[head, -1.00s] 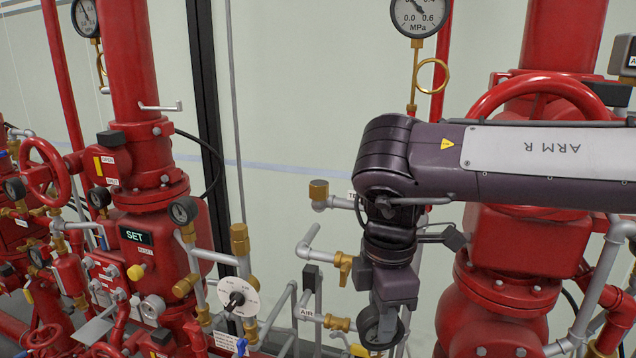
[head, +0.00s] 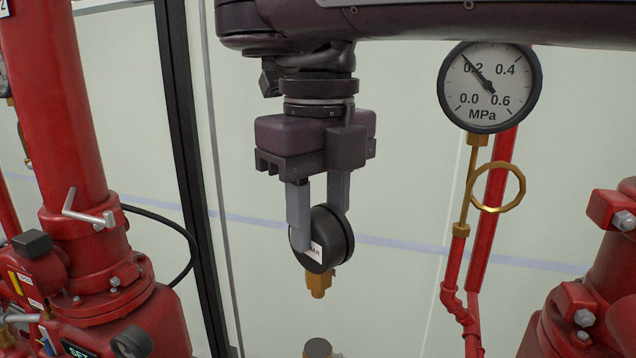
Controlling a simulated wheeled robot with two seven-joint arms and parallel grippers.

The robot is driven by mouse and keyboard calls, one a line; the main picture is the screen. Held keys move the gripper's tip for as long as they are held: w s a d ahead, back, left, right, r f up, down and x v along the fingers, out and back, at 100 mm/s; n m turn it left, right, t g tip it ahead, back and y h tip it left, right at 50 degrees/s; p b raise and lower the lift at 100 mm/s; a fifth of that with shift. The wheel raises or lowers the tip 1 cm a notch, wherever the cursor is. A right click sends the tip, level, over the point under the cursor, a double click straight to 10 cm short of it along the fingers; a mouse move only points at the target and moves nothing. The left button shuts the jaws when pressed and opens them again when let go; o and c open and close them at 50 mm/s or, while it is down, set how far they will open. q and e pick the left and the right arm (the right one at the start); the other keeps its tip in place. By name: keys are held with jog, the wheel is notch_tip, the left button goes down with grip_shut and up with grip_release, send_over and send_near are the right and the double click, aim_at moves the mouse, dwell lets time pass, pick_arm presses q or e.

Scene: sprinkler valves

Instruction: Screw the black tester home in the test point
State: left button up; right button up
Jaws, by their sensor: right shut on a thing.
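My right gripper (head: 321,232) points down from above and is shut on the black tester (head: 328,240). The tester is a round black gauge body with a small white label and a brass threaded stem (head: 319,283) pointing down. It hangs upright in free air in front of the pale wall. Straight below it in the picture, at the bottom edge, the top of a dark grey round fitting (head: 318,347) shows, apart from the stem. It looks like the test point, but its label and lower part are out of view. My left gripper is not in view.
A pressure gauge (head: 490,87) on a brass and red pipe with a brass loop (head: 498,188) stands right of the tester. A red valve column (head: 62,120) is at left, and red flanges (head: 600,290) at lower right. The space around the tester is clear.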

aim_at(318, 273)
jog(key=shift+r, duration=0.15)
jog(key=shift+s, duration=0.2)
jog(key=shift+s+r, duration=0.15)
jog(key=shift+s, duration=0.3)
jog(key=shift+w+f+b, duration=0.2)
jog(key=shift+f+b, duration=0.15)
jog(key=shift+f, duration=0.4)
jog(key=shift+w+f+b, duration=0.15)
jog(key=shift+f+b, duration=0.2)
jog(key=shift+f, duration=0.35)
notch_tip(318, 273, down, 2)
jog(key=shift+s+f+b, duration=0.15)
jog(key=shift+f+b, duration=0.05)
jog(key=shift+b, duration=0.4)
jog(key=shift+f+b, duration=0.45)
jog(key=shift+f, duration=0.5)
jog(key=shift+r, duration=0.1)
